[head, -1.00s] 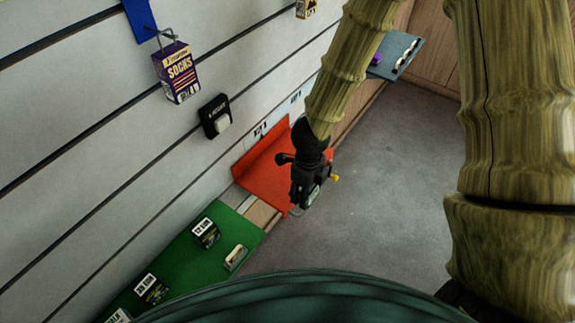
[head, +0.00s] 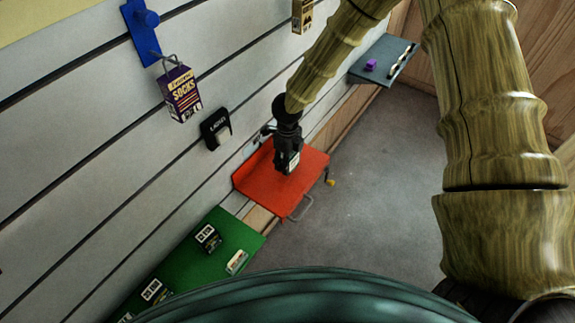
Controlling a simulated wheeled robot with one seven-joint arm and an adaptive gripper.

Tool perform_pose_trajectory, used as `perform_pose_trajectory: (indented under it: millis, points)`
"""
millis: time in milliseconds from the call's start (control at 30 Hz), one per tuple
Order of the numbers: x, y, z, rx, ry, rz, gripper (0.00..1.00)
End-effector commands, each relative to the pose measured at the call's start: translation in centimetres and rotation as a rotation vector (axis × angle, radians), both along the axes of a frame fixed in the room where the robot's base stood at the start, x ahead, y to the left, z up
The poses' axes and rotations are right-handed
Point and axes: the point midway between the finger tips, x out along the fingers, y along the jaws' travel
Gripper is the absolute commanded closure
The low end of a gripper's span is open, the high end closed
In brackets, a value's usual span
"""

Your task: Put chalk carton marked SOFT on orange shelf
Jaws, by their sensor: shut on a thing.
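The orange shelf (head: 262,190) sticks out from the slatted wall near the middle of the head view. My gripper (head: 287,162) is over the shelf, pointing down, and is shut on a small dark carton (head: 292,166) with a pale patch. The carton is mostly hidden by the gripper, and its marking cannot be read. I cannot tell whether it touches the shelf.
A green shelf (head: 195,265) at lower left holds several small cartons. A socks box (head: 180,93) hangs from a blue bracket (head: 140,30). A black holder (head: 216,129) is on the wall. A grey shelf (head: 385,58) at upper right carries a purple item (head: 371,65).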

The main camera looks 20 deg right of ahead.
Motion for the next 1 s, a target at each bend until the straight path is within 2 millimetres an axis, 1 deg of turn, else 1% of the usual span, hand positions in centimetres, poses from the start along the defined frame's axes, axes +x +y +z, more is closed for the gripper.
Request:
perform_pose_trajectory:
  millis: [167,400,800,833,900,933,1000]
  points:
    - [0.0,0.1,-0.9,-0.002,0.002,0.002,0.77]
    - [0.0,0.0,-3.4,-0.001,0.002,0.002,0.77]
    - [0.0,0.0,-3.8,0.001,0.001,0.000,0.77]
    - [0.1,0.0,-3.8,0.000,0.000,0.000,0.45]
    - [0.1,0.0,-3.8,0.000,0.000,0.000,0.32]
    - [0.1,0.0,-3.8,0.000,0.000,0.000,0.29]
    - [0.0,0.0,-3.8,0.000,0.000,0.000,0.29]
